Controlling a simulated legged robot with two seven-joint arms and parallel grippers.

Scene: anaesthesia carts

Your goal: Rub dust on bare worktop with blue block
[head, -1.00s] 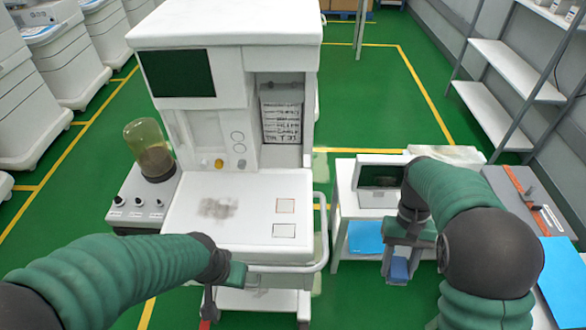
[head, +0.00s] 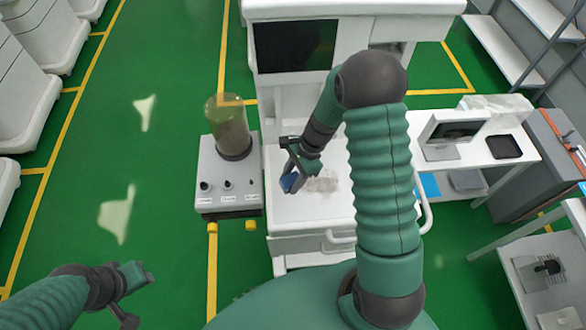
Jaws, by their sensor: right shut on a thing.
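The anaesthesia cart's bare white worktop (head: 285,208) is in the middle of the head view. A grey-brown dust patch (head: 325,183) lies on it, partly hidden by my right gripper and arm. My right gripper (head: 291,173) is shut on the blue block (head: 290,183) and holds it over the left part of the worktop, just left of the dust. I cannot tell whether the block touches the surface. My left gripper (head: 134,296) is over the green floor at the lower left, away from the cart; I see nothing in it.
A grey side unit with knobs (head: 227,187) and a clear canister (head: 230,130) stands left of the worktop. The cart's dark screen (head: 294,46) rises behind. A white side table (head: 470,160) with a monitor stands right. A handle rail (head: 424,215) edges the cart's right side.

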